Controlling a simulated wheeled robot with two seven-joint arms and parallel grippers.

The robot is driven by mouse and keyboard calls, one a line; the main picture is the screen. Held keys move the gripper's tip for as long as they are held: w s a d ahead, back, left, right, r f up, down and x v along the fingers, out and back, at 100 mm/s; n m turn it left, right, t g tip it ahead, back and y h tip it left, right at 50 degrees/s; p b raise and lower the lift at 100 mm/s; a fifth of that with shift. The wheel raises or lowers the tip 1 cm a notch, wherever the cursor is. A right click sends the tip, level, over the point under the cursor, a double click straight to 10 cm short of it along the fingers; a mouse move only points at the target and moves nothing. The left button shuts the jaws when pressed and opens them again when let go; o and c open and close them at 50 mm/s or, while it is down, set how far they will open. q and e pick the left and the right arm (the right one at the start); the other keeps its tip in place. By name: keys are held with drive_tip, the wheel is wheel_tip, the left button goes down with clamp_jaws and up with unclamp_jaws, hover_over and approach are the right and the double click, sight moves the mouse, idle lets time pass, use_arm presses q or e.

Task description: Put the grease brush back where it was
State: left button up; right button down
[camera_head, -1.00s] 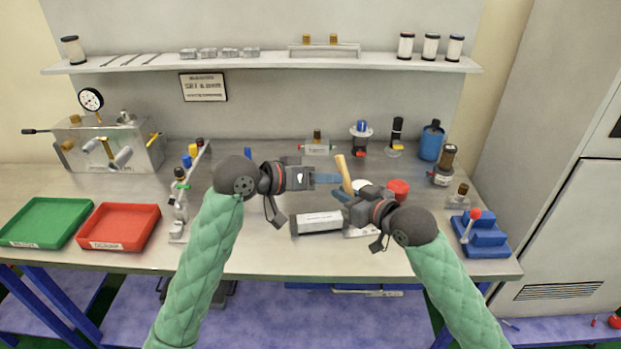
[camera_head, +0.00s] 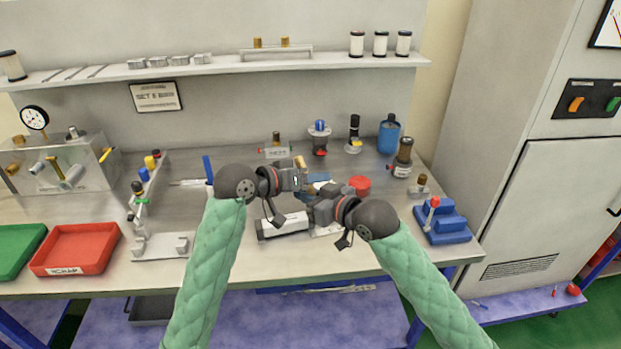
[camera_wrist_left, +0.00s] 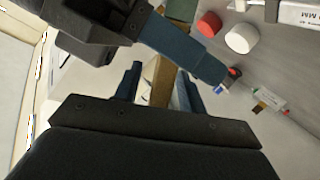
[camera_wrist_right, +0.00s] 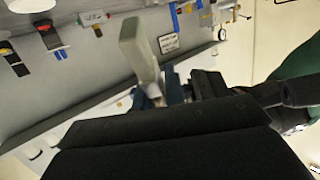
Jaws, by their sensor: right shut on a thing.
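The grease brush, with a pale wooden handle (camera_head: 299,162), is up above the bench between my two grippers. My right gripper (camera_head: 309,193) is shut on it; in the right wrist view the pale handle (camera_wrist_right: 140,52) stands out from the blue fingers. My left gripper (camera_head: 320,178) is very close by. In the left wrist view its blue fingers (camera_wrist_left: 160,90) are apart, with the brown wood (camera_wrist_left: 157,78) showing between them; whether they touch it I cannot tell. The bristles are hidden.
A red round lid (camera_head: 360,186) lies just right of the grippers. A white-topped box (camera_head: 284,225) is below them. A blue bottle (camera_head: 389,134) and a blue stepped block with a lever (camera_head: 446,222) stand right. A red tray (camera_head: 75,250) is left.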

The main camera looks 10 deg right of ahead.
use_arm(q)
drive_tip(key=c, duration=0.7)
clamp_jaws()
use_arm(e)
drive_tip(key=c, duration=1.4)
unclamp_jaws()
